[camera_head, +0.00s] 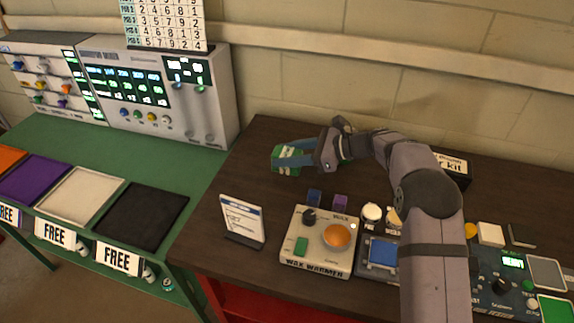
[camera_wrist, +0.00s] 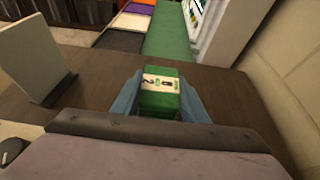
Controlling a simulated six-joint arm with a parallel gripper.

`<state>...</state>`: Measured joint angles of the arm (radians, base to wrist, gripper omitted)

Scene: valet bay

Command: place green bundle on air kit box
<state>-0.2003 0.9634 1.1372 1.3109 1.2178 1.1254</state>
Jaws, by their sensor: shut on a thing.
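The green bundle (camera_head: 287,158) is a small green block with a pale label, above or on the dark brown table at its back left. It also shows in the wrist view (camera_wrist: 160,100). My gripper (camera_head: 290,152) is shut on the bundle, with one blue finger on each side of it. The wrist view shows the fingers gripping its sides (camera_wrist: 159,98). The air kit box (camera_head: 452,168) is a dark box with a white label ending in "kit", at the back right of the table. My arm hides its left part. I cannot tell whether the bundle touches the table.
A green bench (camera_head: 150,160) with colored mats and panels lies left. The table's back strip is bare around the bundle.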

